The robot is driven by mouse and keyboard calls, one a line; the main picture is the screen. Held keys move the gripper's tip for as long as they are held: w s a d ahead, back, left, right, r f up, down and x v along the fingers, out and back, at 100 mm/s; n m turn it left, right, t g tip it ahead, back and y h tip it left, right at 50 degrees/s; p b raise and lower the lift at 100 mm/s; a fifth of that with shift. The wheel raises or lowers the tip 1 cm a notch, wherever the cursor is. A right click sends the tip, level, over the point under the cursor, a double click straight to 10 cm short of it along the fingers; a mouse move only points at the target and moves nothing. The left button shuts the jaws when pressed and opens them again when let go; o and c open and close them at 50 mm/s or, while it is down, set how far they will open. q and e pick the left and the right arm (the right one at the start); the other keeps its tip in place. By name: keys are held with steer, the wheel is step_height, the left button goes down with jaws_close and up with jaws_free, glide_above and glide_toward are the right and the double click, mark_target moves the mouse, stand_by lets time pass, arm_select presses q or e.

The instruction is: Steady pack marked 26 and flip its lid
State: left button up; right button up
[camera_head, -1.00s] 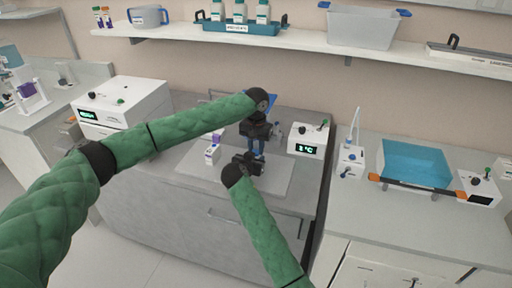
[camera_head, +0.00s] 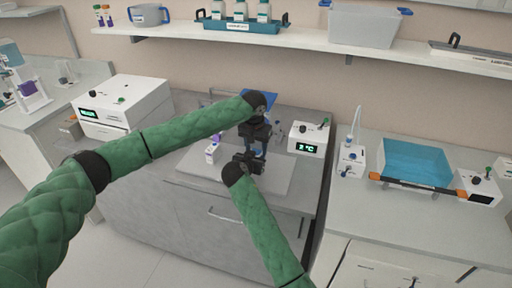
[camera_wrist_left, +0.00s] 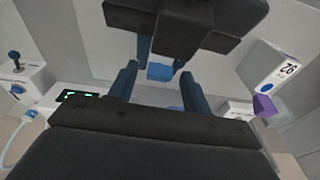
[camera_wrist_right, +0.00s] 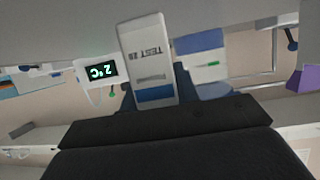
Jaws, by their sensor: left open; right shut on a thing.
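My left gripper (camera_wrist_left: 162,82) is open above my right gripper. A small blue part (camera_wrist_left: 160,72) shows between its fingers, apparently of the held pack; contact cannot be told.
A white device with a green display (camera_head: 307,140) stands right of the mat (camera_head: 276,181). A shelf (camera_head: 300,43) runs above. The mat's right side is clear.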

arm_select(q)
step_height(320, 180, up, 12)
steer(key=s, duration=0.1)
steer(key=shift+s+a, duration=0.15)
steer(key=shift+a, duration=0.1)
stand_by(0.4)
steer(key=w+d+r+g+y, duration=0.1)
steer(key=w+d+r+g, duration=0.1)
steer(key=w+d, duration=0.5)
steer(key=a+f+g+y, duration=0.1)
steer(key=a+f+g, duration=0.2)
steer(key=a, duration=0.2)
steer(key=x, duration=1.2)
steer(key=shift+s+d, duration=0.15)
steer(key=shift+s, duration=0.3)
